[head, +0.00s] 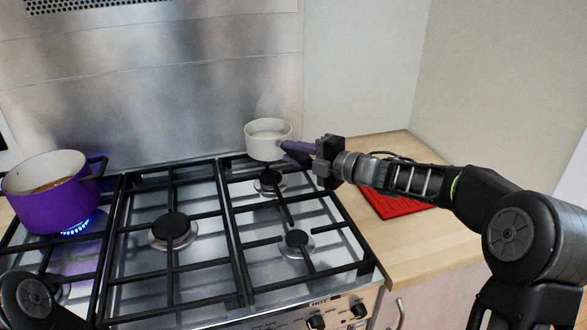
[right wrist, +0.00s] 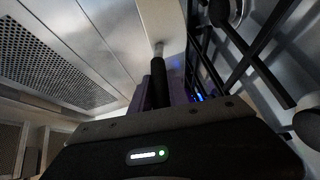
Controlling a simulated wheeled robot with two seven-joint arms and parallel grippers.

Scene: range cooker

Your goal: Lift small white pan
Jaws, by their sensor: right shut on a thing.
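The small white pan (head: 268,141) is at the back right of the cooker in the head view, above the rear right burner (head: 270,181). Steam rises from it. My right gripper (head: 300,150) is shut on its handle, coming from the right. The pan looks level and seems held above the grate, though the gap is hard to judge. In the right wrist view the dark handle (right wrist: 158,80) lies between the purple fingers, and the pan's pale side (right wrist: 172,25) shows beyond. My left gripper is not in view; only part of my left arm shows at the lower left.
A purple pot (head: 50,195) stands over a lit blue flame at the left. Black grates (head: 233,240) cover the hob. A red board (head: 395,203) lies on the wooden counter (head: 420,240) at the right. A metal backsplash (head: 160,100) rises behind the cooker.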

